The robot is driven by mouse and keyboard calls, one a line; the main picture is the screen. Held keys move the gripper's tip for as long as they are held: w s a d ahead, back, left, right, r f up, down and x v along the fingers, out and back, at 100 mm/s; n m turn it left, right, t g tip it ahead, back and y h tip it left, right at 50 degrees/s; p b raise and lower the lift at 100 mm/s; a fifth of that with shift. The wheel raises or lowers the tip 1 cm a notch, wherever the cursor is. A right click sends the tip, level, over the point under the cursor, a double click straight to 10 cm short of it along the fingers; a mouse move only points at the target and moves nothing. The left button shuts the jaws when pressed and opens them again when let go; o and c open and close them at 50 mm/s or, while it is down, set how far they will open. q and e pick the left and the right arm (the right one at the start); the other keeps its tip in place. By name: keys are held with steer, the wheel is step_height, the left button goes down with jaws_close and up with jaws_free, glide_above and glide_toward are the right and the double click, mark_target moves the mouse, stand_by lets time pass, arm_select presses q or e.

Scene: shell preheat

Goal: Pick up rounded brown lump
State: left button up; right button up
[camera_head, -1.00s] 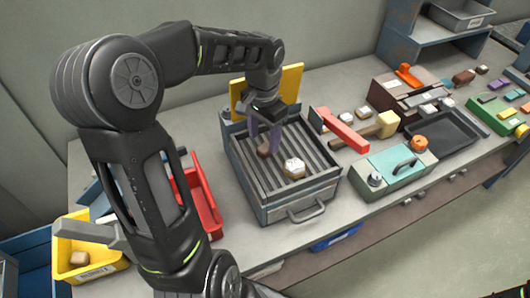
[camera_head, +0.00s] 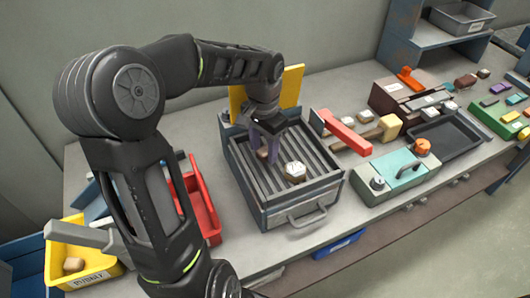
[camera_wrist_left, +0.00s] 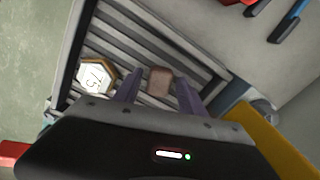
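The rounded brown lump (camera_head: 262,153) lies on the slatted metal tray (camera_head: 325,190), left of a pale hexagonal piece. In the left wrist view the lump (camera_wrist_left: 160,82) sits between the purple-grey fingers of my left gripper (camera_wrist_left: 160,90). A narrow gap seems to show on each side of it, so the gripper looks open. In the head view my left gripper (camera_head: 264,147) points down at the tray, with its fingers around the lump and partly hiding it. My right gripper is not in view.
The pale hexagonal piece (camera_head: 295,171) with a dark marking is close beside the gripper. A yellow panel (camera_head: 291,87) stands behind the tray. A red bin (camera_head: 206,205) is to the left, and a hammer (camera_head: 385,128) and a teal-lidded box (camera_head: 395,172) to the right.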

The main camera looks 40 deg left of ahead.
mark_target(264, 150)
arm_select(q)
jaws_close()
stand_by(0.3)
step_height(264, 150, up, 10)
steer(key=b, duration=0.1)
stand_by(0.6)
stand_by(0.5)
